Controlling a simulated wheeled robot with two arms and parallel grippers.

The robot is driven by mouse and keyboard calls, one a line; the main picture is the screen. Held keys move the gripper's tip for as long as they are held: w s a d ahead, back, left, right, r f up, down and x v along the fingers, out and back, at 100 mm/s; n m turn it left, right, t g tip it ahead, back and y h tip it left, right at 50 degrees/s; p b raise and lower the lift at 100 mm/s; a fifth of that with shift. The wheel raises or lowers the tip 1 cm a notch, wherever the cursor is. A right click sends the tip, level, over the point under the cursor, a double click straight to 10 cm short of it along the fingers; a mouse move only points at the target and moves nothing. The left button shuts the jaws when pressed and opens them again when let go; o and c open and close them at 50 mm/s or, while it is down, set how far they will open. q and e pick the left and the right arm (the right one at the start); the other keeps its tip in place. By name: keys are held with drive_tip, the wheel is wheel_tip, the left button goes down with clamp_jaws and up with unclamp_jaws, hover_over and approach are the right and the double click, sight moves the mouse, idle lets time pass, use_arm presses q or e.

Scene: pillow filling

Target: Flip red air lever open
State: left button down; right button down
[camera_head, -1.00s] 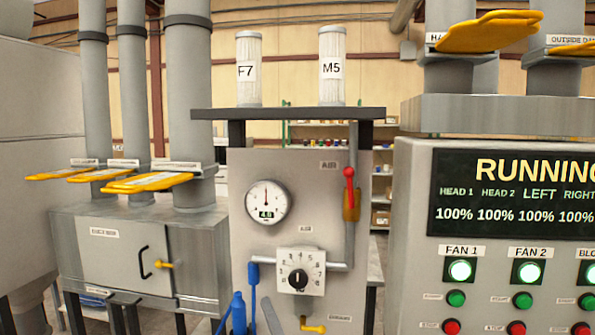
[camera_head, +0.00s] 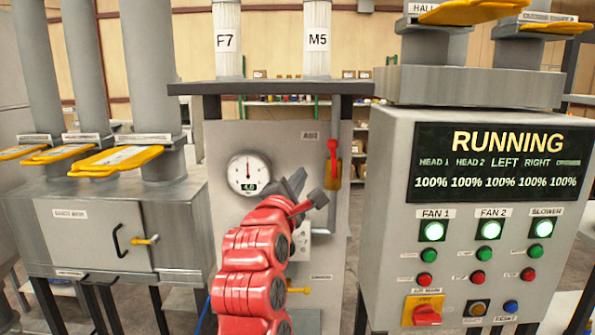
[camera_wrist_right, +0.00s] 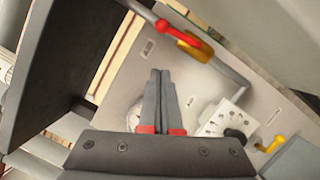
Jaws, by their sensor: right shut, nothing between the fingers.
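The red air lever (camera_head: 333,152) stands upright on a brass valve (camera_head: 332,174) on the grey vertical pipe, at the right side of the panel under the AIR label. In the right wrist view the lever (camera_wrist_right: 180,32) and its brass valve (camera_wrist_right: 196,46) lie beyond the fingertips. My right gripper (camera_head: 297,181) is in front of the panel, left of and lower than the lever, not touching it. In the right wrist view its grey fingers (camera_wrist_right: 160,74) are shut with nothing between them. My left gripper is out of view.
A round pressure gauge (camera_head: 248,174) is on the panel left of my right gripper. The white dial box (camera_head: 306,245) is partly hidden behind my right arm. A dark shelf (camera_head: 270,87) juts out above the panel. The RUNNING control cabinet (camera_head: 390,200) stands close on the right.

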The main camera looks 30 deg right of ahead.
sight(330, 147)
drive_tip(key=w+d+r+p, duration=0.2)
drive_tip(key=w+d+p, duration=0.2)
drive_tip(key=d, duration=0.4)
drive_tip(key=shift+w+d+r, duration=0.35)
drive_tip(key=shift+w+d, duration=0.05)
drive_tip(key=shift+w, duration=0.1)
drive_tip(key=shift+d, duration=0.1)
drive_tip(key=shift+s+d+r+m+g+b, duration=0.35)
drive_tip(key=shift+d+m, duration=0.15)
drive_tip(key=shift+m, duration=0.4)
drive_tip(key=shift+d, duration=0.1)
